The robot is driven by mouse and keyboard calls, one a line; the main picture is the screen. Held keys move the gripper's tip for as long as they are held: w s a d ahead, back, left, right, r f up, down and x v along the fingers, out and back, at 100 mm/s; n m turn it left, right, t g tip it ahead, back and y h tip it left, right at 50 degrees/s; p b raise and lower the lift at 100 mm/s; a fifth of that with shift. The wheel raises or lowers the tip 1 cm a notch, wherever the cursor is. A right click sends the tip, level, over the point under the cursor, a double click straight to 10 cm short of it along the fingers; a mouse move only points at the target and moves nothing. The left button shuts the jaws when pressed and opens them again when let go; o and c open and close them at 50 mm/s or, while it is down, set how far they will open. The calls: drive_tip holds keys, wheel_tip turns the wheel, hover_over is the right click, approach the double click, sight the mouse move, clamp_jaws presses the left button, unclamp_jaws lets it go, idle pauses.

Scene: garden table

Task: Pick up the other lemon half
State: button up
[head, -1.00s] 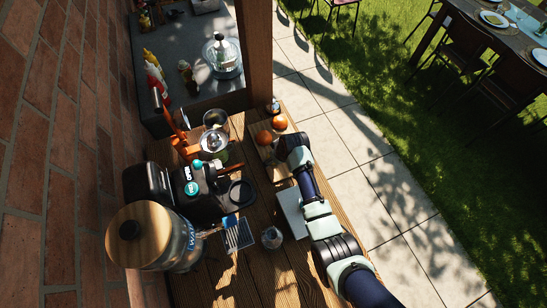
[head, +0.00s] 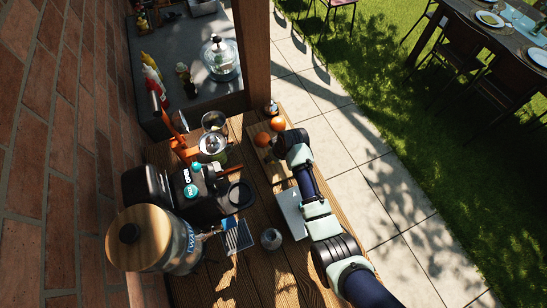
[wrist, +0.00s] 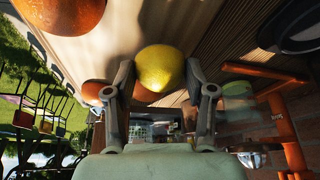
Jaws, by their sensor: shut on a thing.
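A yellow lemon half (wrist: 160,68) sits between the fingers of my gripper (wrist: 160,84) in the wrist view. The fingers are shut on it, one at each side. Its rounded yellow skin faces the camera, and its cut face does not show. A light wooden cutting board (head: 269,167) lies under my arm's end in the head view. There my wrist hides the fingers and the lemon half. I cannot tell whether the lemon half touches the board.
Two oranges (head: 263,139) (head: 278,124) lie at the board's far end, close to my gripper. A lever juicer (head: 212,143) with orange parts stands to the left. A white box-like slab (head: 291,211) lies nearer, beside my arm. Paving lies right of the table.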

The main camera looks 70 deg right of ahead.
wheel_tip(320, 180, up, 17)
drive_tip(key=shift+r+p, duration=0.2)
drive_tip(key=shift+p, duration=0.2)
drive_tip(key=shift+r, duration=0.1)
